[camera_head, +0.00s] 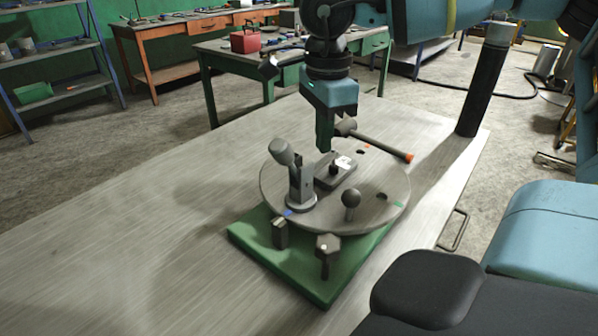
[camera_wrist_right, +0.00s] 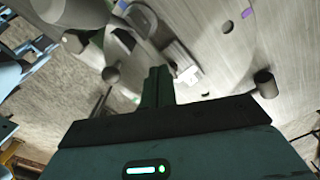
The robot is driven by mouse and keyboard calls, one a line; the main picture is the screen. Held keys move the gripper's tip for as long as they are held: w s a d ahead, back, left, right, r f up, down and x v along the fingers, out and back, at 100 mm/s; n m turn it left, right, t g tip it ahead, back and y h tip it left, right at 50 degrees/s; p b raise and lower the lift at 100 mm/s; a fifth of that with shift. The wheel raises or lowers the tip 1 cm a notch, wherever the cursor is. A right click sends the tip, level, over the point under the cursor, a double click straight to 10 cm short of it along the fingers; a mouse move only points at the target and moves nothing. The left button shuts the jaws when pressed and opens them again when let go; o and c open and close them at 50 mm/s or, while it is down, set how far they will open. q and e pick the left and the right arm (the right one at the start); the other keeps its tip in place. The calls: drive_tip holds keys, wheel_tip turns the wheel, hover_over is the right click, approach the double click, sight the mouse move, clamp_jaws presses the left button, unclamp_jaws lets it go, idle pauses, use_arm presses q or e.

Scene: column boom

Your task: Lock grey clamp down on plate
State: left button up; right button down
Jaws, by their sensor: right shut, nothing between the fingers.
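The round grey plate (camera_head: 378,212) lies on a green base (camera_head: 262,255); its surface also shows in the right wrist view (camera_wrist_right: 225,60). A grey clamp (camera_head: 300,188) stands at its left side, with a thick rounded handle (camera_head: 283,152) raised and tilted left. A small dark block (camera_head: 336,178) with a white patch lies near the plate's middle, also in the wrist view (camera_wrist_right: 183,62). My right gripper (camera_head: 324,146) points down above the plate's far side, right of the clamp handle and apart from it. Its fingers (camera_wrist_right: 158,72) are together and empty. My left gripper is out of view.
A bar with an orange tip (camera_head: 385,148) sticks out at the plate's far right. A dark column (camera_head: 484,85) stands at the right.

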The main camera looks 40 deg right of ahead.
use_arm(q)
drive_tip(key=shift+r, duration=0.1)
use_arm(e)
drive_tip(key=shift+r, duration=0.15)
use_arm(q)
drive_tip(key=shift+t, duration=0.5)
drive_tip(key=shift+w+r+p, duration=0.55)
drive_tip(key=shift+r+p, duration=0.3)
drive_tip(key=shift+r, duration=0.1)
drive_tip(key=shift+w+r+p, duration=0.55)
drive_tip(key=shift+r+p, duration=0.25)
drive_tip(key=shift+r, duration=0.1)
use_arm(e)
wheel_tip(320, 180, up, 7)
